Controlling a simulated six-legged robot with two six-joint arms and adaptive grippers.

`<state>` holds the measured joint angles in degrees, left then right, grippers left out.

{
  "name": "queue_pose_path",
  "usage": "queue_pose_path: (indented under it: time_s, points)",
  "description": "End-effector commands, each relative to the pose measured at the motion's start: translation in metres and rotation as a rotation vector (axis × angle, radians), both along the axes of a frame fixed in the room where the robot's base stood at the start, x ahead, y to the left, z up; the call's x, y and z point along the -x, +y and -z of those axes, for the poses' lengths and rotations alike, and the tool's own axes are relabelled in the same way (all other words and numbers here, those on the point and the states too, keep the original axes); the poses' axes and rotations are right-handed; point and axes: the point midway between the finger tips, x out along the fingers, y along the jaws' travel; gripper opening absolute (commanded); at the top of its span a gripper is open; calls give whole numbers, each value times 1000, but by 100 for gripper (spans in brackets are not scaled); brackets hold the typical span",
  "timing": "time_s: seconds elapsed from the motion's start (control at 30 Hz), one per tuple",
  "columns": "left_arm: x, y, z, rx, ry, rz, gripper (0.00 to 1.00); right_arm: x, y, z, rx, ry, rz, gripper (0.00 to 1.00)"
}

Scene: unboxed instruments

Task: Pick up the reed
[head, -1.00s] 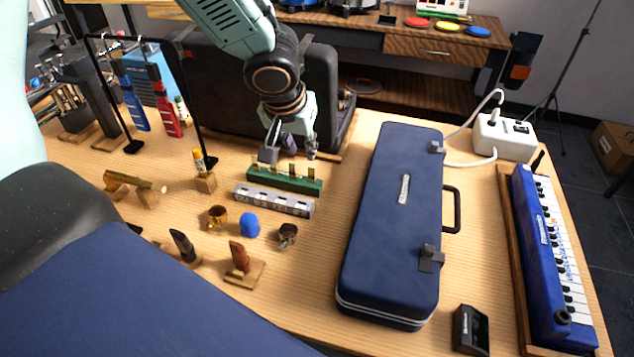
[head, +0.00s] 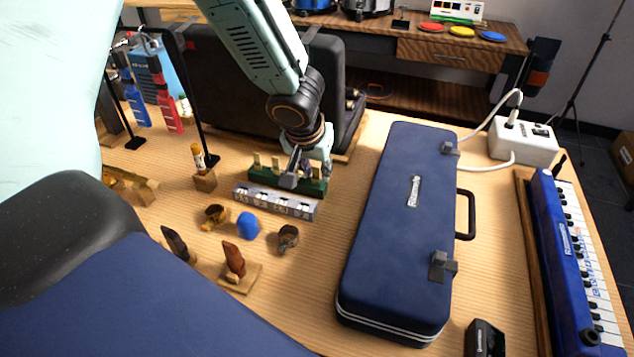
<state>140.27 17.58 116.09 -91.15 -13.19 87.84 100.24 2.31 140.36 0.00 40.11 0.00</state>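Several small tan reeds stand upright in a green holder (head: 262,180) near the middle of the table. One reed (head: 257,162) shows clearly at the holder's left end. Another reed (head: 276,163) stands to its right. My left gripper (head: 304,182) comes down from above over the right part of the holder. Its fingers are apart, on either side of the reed spots there. The fingers partly hide the reeds at that end, and I cannot tell whether they touch one. My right gripper is not in view.
A grey labelled block (head: 276,204) lies just in front of the holder. A blue cap (head: 248,226), a ring-shaped ligature (head: 287,238) and mouthpieces on wooden stands (head: 236,265) are nearer. A blue case (head: 402,230) lies to the right. A black case (head: 230,100) stands behind.

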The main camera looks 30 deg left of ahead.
Motion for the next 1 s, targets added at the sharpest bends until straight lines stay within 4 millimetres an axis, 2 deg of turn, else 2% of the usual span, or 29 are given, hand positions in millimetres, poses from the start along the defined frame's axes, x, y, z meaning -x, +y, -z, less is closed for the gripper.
queue_pose_path:
  time_s: [0.23, 0.5, 0.83, 1.0]
  points:
    - [-3, 0, 1, 0, -1, -1, 26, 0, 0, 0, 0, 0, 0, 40]
    - [-3, 0, 1, 0, -1, 0, 6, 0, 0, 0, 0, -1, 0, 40]
    - [-3, 0, 0, 0, 0, -1, 5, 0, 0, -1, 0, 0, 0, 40]
    - [-4, 0, -15, 0, -2, -1, 5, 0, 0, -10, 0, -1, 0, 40]
